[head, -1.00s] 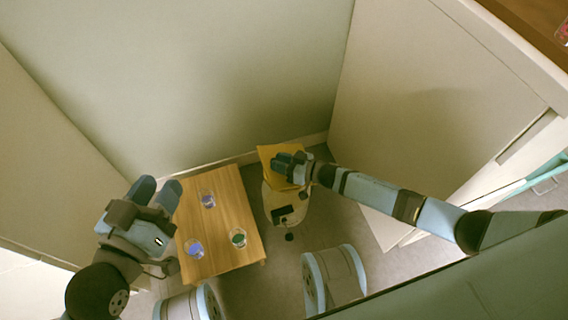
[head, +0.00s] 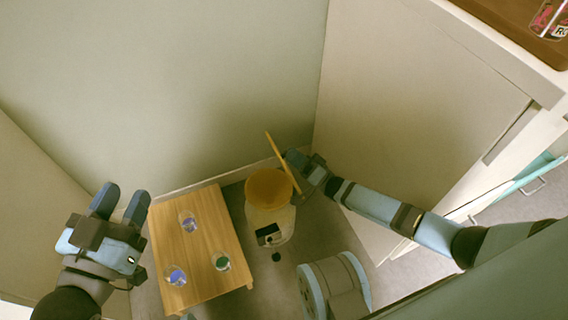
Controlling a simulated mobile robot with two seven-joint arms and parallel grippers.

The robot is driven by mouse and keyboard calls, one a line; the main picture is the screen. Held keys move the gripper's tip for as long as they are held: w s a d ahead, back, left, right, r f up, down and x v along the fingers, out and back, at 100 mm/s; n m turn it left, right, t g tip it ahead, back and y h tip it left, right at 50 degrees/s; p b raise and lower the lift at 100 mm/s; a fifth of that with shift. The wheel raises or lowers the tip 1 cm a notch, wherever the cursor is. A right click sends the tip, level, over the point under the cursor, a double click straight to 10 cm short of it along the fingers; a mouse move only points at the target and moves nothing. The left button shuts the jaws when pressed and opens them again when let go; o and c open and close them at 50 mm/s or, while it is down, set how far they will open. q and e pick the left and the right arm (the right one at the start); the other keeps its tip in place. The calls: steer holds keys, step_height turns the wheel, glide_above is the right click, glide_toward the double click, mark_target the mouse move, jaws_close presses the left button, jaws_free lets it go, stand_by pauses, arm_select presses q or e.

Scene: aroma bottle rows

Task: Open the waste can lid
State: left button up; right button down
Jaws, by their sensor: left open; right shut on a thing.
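The waste can (head: 277,226) is cream with a dark panel low on its front, standing on the floor right of the small wooden table. Its round orange-brown top (head: 268,188) is exposed. The yellow waste can lid (head: 276,148) stands steeply tilted, seen nearly edge-on, at the can's right rear side. My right gripper (head: 291,158) is at the lid's right side, shut on it; the fingertips are partly hidden. My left gripper (head: 121,200) is open and empty at the left, apart from the can, left of the table.
The low wooden table (head: 208,238) holds three small glasses or bottles, two with blue (head: 188,222) (head: 176,275) and one with green (head: 221,261). A wall rises behind. A large cream cabinet (head: 410,110) stands close on the right. Some floor is clear around the can.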

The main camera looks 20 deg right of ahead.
arm_select(q)
steer(key=shift+w+a+r+m+h+b, duration=0.25)
steer(key=shift+w+r+m+h+b, duration=0.15)
steer(key=shift+m+b, duration=0.3)
arm_select(e)
steer(key=shift+d+f+m+t+h, duration=0.1)
steer(key=shift+d+m+t+h, duration=0.5)
steer(key=shift+d+m+t, duration=0.85)
steer(key=shift+a, duration=0.2)
arm_select(q)
steer(key=shift+f, duration=0.1)
steer(key=shift+t, duration=0.3)
arm_select(e)
steer(key=c, duration=0.9)
jaws_free()
steer(key=shift+o, duration=0.2)
arm_select(q)
steer(key=shift+s+d+f+n+y+p, duration=0.2)
steer(key=shift+s+d+n+y+p, duration=0.15)
steer(key=shift+n+p, duration=0.55)
arm_select(e)
steer(key=v, duration=1.2)
